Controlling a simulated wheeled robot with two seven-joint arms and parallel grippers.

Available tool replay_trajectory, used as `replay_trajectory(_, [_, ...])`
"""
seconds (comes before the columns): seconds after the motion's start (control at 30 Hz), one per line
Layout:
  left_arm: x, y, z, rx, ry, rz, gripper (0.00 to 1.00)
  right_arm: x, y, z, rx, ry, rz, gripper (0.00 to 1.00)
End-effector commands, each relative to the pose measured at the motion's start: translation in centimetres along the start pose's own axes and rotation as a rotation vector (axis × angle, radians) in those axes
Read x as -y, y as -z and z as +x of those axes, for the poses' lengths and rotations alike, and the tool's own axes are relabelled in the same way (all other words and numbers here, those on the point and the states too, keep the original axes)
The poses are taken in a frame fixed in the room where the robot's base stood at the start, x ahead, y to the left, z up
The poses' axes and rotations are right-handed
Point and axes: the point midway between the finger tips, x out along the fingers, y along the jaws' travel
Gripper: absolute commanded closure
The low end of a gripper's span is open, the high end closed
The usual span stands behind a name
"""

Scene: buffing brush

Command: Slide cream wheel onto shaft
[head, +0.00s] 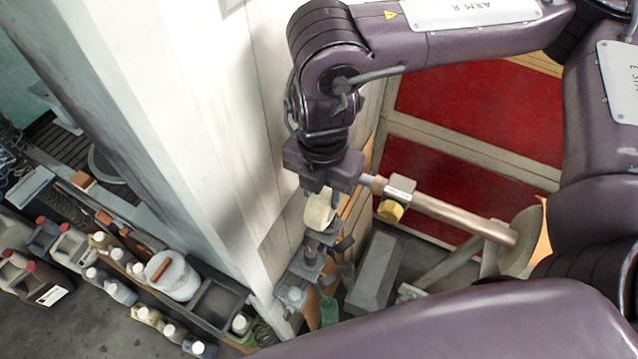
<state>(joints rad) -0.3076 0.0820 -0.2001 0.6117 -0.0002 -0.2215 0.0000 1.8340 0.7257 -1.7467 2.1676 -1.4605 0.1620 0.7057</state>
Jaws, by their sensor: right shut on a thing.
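My right gripper (320,194) points down at the picture's middle, shut on the cream wheel (319,213). Its fingers cover the wheel's upper part. The metal shaft (455,213) runs from the lower right up to the left, and its left end lies just right of the gripper. A block with a brass-coloured nut (391,210) sits near that end. The wheel appears left of and apart from the shaft end; the depth between them is hard to tell. My left gripper is not in view.
Another pale wheel (525,240) is at the shaft's right end. Grey metal fittings (306,265) stand below the held wheel, beside a grey box (377,270). A white wall post (190,130) rises at left. Bottles and a white bucket (172,276) fill the lower left.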

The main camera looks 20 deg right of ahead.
Motion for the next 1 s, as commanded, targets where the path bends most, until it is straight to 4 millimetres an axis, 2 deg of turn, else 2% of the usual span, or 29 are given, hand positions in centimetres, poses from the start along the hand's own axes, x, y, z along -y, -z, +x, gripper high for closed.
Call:
replay_trajectory(0.33, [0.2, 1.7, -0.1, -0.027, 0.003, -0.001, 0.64, 0.0, -1.2, 0.2, 0.0, -0.001, 0.002, 0.86])
replay_trajectory(1.0, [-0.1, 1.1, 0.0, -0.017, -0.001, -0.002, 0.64, 0.0, -3.5, 0.7, -0.001, 0.0, 0.002, 0.86])
